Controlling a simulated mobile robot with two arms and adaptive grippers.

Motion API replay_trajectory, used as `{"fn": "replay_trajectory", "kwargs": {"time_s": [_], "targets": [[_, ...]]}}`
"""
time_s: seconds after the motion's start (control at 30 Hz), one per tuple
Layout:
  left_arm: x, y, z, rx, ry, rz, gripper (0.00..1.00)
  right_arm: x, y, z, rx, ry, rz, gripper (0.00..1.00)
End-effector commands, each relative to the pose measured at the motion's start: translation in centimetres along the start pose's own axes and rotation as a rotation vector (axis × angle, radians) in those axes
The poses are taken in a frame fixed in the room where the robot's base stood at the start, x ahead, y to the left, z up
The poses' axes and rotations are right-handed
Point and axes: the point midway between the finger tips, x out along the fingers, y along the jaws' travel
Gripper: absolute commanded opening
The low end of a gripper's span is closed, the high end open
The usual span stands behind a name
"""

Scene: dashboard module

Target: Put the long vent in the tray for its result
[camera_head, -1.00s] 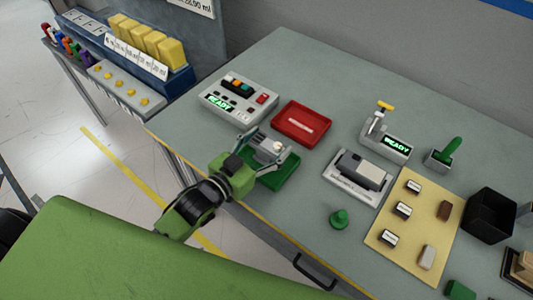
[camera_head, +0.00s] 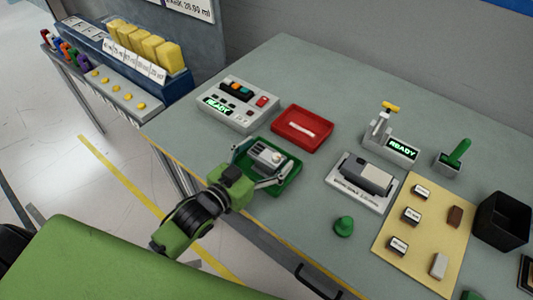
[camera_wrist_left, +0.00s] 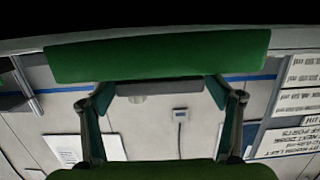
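A pale grey block with a round knob, apparently the long vent (camera_head: 265,157), is at the green tray (camera_head: 298,165). It lies inside or just above the tray; its contact with the floor is hidden. My left gripper (camera_head: 264,160) reaches over the tray's near side, one finger at each end of the block. I cannot tell whether the fingers press on it. In the left wrist view, a grey bar (camera_wrist_left: 160,90) spans between the fingertips, with a green band (camera_wrist_left: 160,53) beyond. My right gripper is not in view.
A red tray (camera_head: 318,137) with a pale strip stands behind the green one. A control box (camera_head: 238,103) reads READY. To the right are a grey fixture (camera_head: 350,197), a green knob (camera_head: 343,227), another READY device (camera_head: 403,149) and a tan mat (camera_head: 425,210) with small blocks.

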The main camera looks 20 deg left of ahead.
Motion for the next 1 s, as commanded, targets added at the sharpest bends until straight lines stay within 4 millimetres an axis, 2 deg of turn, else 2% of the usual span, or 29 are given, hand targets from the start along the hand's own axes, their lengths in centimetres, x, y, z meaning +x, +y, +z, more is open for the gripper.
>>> {"fn": "replay_trajectory", "kwargs": {"time_s": [0.23,0.33,0.8,1.0], "targets": [[-0.1,0.0,-0.4,0.000,0.001,0.000,0.83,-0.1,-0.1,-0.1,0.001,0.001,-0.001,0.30],[-0.8,0.0,-0.1,-0.001,-0.003,0.000,0.83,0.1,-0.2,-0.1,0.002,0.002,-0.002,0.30],[-9.1,0.0,-0.1,-0.001,-0.003,0.001,0.83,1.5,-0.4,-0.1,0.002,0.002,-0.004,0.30],[-11.2,0.0,-0.2,-0.001,-0.001,-0.001,0.83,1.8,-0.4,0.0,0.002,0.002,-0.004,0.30]]}}
